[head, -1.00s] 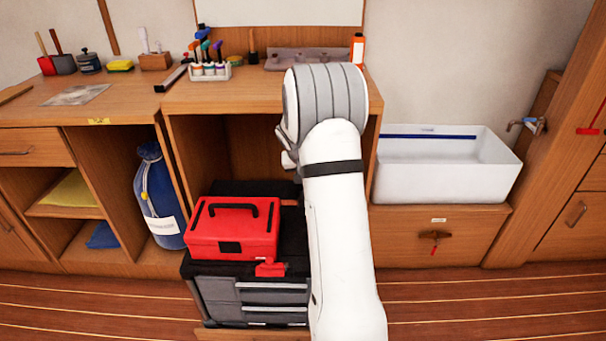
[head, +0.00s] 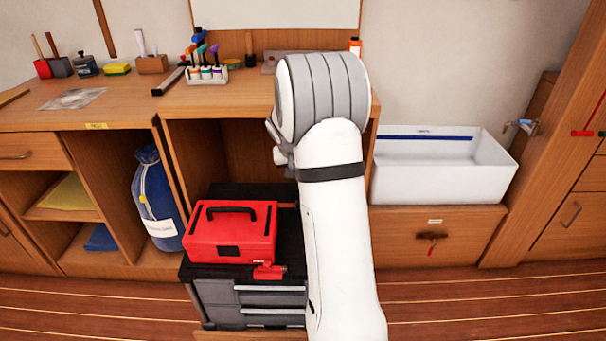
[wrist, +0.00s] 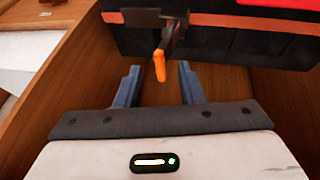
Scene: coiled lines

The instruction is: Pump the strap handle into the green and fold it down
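The strap handle (wrist: 160,66) is a short lever with an orange grip, hanging from a dark metal bracket (wrist: 172,32) in the wrist view. An orange strap (wrist: 255,23) runs along a black case (wrist: 235,42) beside the bracket. My gripper (wrist: 159,68) is open, with one blue-grey finger on each side of the orange grip's lower end. I cannot tell whether either finger touches it. In the head view my arm hides the gripper and the handle. I see no green zone or mark on the strap or bracket.
A red toolbox (head: 230,236) sits on a black and grey drawer unit (head: 215,300) left of my arm. A blue bag (head: 158,205) stands in the left cubby. A white sink (head: 440,175) is at the right. Wooden panels (wrist: 250,88) flank the gripper in the wrist view.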

